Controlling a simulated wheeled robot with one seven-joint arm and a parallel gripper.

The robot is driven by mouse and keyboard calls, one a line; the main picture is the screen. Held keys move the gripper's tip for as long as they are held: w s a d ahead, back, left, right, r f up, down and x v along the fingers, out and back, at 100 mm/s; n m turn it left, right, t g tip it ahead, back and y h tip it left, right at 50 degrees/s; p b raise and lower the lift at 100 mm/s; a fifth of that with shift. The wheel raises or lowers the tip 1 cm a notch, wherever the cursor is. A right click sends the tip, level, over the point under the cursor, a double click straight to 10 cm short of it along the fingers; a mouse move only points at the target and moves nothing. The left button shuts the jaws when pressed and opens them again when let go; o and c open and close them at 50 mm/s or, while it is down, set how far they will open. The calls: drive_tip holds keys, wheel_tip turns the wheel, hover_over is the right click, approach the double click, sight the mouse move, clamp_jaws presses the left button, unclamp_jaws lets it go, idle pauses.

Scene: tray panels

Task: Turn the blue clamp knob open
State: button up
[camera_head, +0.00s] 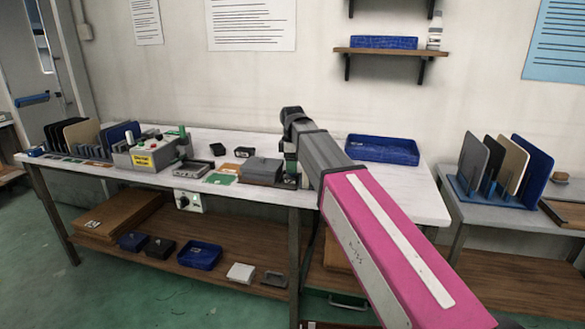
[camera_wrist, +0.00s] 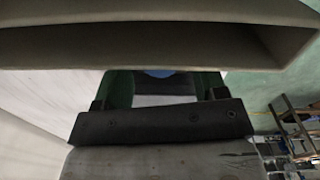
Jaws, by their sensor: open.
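In the wrist view, a small rounded blue patch, probably the blue clamp knob (camera_wrist: 159,74), shows just under a wide grey edge that hides most of it. Green parts (camera_wrist: 118,88) flank it, and a dark bar with screws (camera_wrist: 155,121) lies below it. In the head view, my arm reaches over the bench and bends down at its far end, beside the grey block (camera_head: 262,168). The knob cannot be made out there. My gripper (camera_head: 290,150) is low over the bench, partly hidden by my arm. It is open. Contact with the knob cannot be told.
A grey box with a yellow label (camera_head: 147,158) and upright panels in a rack (camera_head: 85,135) stand to the left on the white bench (camera_head: 240,200). A blue tray (camera_head: 382,149) lies behind my arm. Another panel rack (camera_head: 490,190) stands on the right table.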

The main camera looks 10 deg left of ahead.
wheel_tip(320, 180, up, 9)
drive_tip(key=shift+s, duration=0.15)
idle(0.5)
